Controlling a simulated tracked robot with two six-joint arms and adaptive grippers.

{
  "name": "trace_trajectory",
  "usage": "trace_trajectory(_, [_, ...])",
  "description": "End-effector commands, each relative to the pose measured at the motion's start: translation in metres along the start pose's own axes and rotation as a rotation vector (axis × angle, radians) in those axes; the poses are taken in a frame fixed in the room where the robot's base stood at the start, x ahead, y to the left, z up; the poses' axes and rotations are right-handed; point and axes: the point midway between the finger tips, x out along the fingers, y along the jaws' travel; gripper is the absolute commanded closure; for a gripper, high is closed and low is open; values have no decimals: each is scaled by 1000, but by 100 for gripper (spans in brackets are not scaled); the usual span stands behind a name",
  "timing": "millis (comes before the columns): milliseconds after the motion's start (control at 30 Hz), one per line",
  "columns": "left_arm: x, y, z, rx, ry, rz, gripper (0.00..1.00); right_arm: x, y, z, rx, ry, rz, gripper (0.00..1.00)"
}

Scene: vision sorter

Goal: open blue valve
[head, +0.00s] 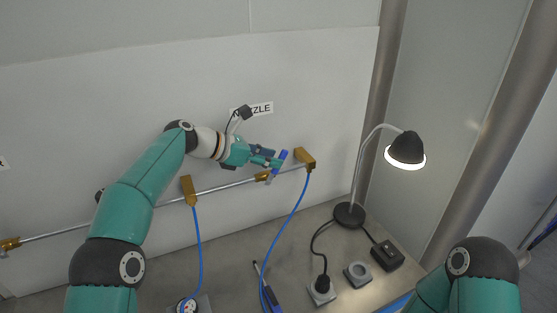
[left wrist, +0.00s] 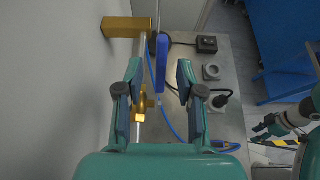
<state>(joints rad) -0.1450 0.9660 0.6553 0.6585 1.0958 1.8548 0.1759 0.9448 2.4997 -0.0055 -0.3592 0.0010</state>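The blue valve handle (head: 281,160) is at the right end of the wall pipe, next to a brass block. In the left wrist view the handle (left wrist: 161,65) is a long blue bar, and the brass valve body (left wrist: 141,105) is at lower left. My left gripper (head: 269,157) is open at the handle in the head view. In the left wrist view its fingers (left wrist: 159,80) stand on both sides of the handle, with gaps visible. My right gripper (left wrist: 268,126) appears small at the right of the left wrist view; its fingers are unclear.
The metal pipe (head: 230,186) runs along the white wall. Blue hoses (head: 289,222) hang from brass blocks (head: 304,158) to the bench. A lit lamp (head: 406,149), a black box (head: 387,255) and sockets (head: 357,274) stand at the right of the grey bench.

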Motion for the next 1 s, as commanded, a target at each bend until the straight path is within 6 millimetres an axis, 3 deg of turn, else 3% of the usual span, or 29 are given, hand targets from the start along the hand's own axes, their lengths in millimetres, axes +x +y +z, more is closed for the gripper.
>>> trace_trajectory(200, [-47,2,0,0,-2,4,62,0,0,0,0,0,0,56])
trace_trajectory(400, [-75,1,0,0,-2,3,62,0,0,0,0,0,0,56])
trace_trajectory(800, [-85,1,-1,0,-1,1,62,0,0,0,0,0,0,56])
trace_trajectory(1000, [-85,1,0,0,-1,1,62,1,0,0,0,0,0,88])
